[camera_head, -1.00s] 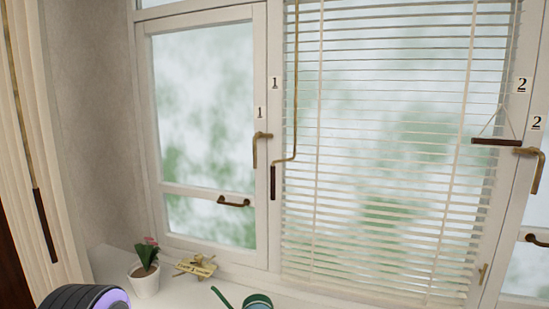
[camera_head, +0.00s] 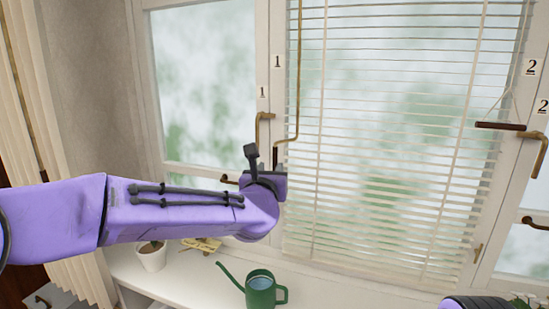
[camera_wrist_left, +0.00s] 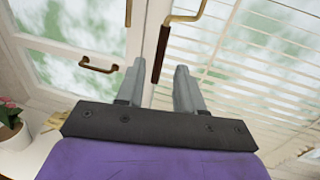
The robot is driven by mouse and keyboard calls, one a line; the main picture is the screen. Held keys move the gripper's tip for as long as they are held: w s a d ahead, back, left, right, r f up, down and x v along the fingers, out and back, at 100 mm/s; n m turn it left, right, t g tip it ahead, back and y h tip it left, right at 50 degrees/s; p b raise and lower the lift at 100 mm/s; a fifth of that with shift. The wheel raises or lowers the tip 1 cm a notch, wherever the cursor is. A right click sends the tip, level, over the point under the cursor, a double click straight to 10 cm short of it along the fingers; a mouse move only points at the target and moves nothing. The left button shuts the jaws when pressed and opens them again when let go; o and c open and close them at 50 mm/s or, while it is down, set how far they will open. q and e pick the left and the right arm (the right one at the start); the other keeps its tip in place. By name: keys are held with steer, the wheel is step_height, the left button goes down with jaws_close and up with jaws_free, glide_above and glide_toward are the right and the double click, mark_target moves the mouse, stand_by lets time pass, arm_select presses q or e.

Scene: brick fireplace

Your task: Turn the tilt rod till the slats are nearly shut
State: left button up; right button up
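The tilt rod (camera_head: 298,75) is a thin brass rod hanging at the left of the white slatted blind (camera_head: 400,210). It bends into a crank with a dark handle (camera_wrist_left: 162,50), which shows in the left wrist view. The slats are open, with the blurred green and white outside showing between them. My left gripper (camera_wrist_left: 160,68) is open, and the handle appears between its two grey fingers. I cannot tell whether the fingertips are around it or still short of it. In the head view my wrist partly hides the gripper (camera_head: 268,165) and the handle's lower end. My right gripper is out of view.
A brass window handle (camera_head: 261,130) is close left of the rod. A green watering can (camera_head: 261,291) and a potted plant (camera_head: 151,256) stand on the white sill (camera_head: 195,285). A dark pull bar (camera_head: 500,126) hangs on cords at the right.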

mark_target(275, 160)
arm_select(q)
steer(key=w+p, duration=0.1)
steer(key=w, duration=0.1)
steer(key=w+p, duration=0.1)
steer(key=w, duration=0.2)
steer(key=w+p, duration=0.1)
steer(key=w, duration=0.1)
steer(key=shift+w+d, duration=0.2)
steer(key=shift+d, duration=0.1)
steer(key=shift+w+p, duration=0.3)
steer(key=shift+w, duration=0.2)
steer(key=shift+s, duration=0.1)
jaws_close()
